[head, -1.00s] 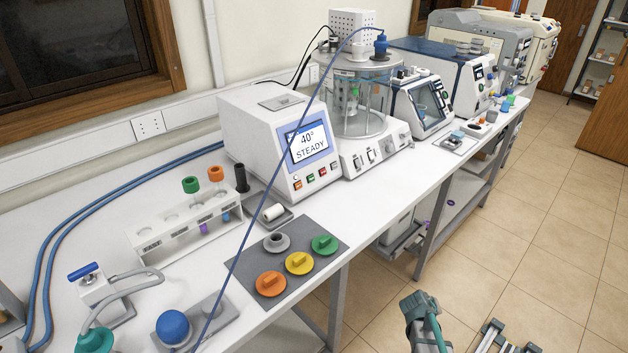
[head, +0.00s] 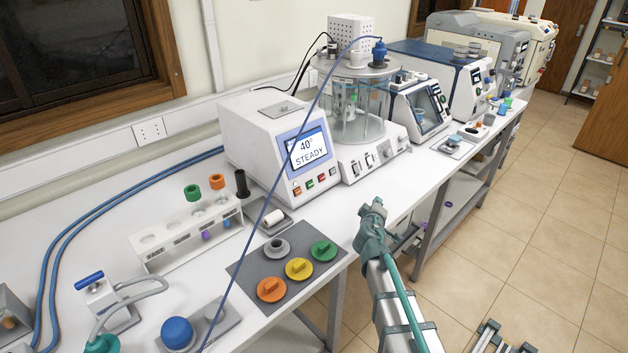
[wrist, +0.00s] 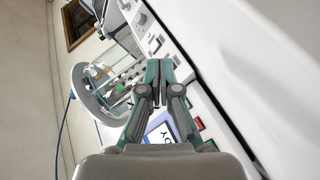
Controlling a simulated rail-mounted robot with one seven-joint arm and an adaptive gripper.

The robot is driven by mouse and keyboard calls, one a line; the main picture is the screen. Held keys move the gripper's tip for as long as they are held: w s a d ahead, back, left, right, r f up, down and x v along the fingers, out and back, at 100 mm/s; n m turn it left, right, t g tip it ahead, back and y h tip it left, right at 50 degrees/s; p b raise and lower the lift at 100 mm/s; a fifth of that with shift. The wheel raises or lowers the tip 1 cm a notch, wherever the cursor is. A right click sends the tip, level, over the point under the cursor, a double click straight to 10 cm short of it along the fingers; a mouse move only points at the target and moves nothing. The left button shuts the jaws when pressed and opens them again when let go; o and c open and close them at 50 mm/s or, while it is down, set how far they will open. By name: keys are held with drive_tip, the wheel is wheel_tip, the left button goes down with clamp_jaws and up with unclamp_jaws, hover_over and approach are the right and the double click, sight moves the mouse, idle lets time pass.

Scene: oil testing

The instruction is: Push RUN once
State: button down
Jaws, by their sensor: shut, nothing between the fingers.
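The white instrument (head: 262,140) stands on the bench with a lit screen (head: 307,148) reading "40° STEADY". Below the screen is a row of small coloured buttons (head: 310,184); their labels are too small to read, so I cannot tell which is RUN. In the wrist view, part of the screen (wrist: 162,132) and a red button (wrist: 197,124) show beside my fingers. My gripper (head: 376,204) is shut and empty, at the bench's front edge, to the right of the buttons and apart from them. Its closed fingertips also show in the wrist view (wrist: 158,70).
A glass bath with a knobbed base (head: 375,152) stands right of the instrument. A grey mat (head: 250,262) with coloured knobbed discs and a test tube rack (head: 165,252) lie to the left. A blue cable crosses in front of the instrument. Bench space before the buttons is clear.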

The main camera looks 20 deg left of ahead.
sight(311, 185)
drive_tip(key=s+a+r+n+y+p, duration=0.1)
drive_tip(key=s+a+r, duration=0.1)
drive_tip(key=a, duration=0.4)
drive_tip(key=s+a+r+n+y+p, duration=0.1)
drive_tip(key=s+a+r+n+y, duration=0.1)
drive_tip(key=a, duration=0.4)
drive_tip(key=shift+s+a+r+y, duration=0.25)
drive_tip(key=shift+a+r+y, duration=0.05)
drive_tip(key=shift+r, duration=0.25)
drive_tip(key=w+a+f, duration=0.1)
drive_tip(key=a, duration=0.1)
drive_tip(key=w+a+f, duration=0.1)
drive_tip(key=a, duration=0.1)
drive_tip(key=w+a+f, duration=0.1)
drive_tip(key=a, duration=0.1)
drive_tip(key=shift+w+a+b, duration=0.15)
drive_tip(key=shift+w+b, duration=0.05)
drive_tip(key=shift+b, duration=0.15)
drive_tip(key=shift+w+a+f, duration=0.1)
drive_tip(key=shift+w+a, duration=0.1)
drive_tip(key=shift+a, duration=0.3)
drive_tip(key=shift+a+f+b, duration=0.1)
drive_tip(key=shift+b, duration=0.4)
drive_tip(key=shift+w+a+f+b, duration=0.1)
drive_tip(key=shift+w+a+b, duration=0.1)
drive_tip(key=shift+a+b, duration=0.1)
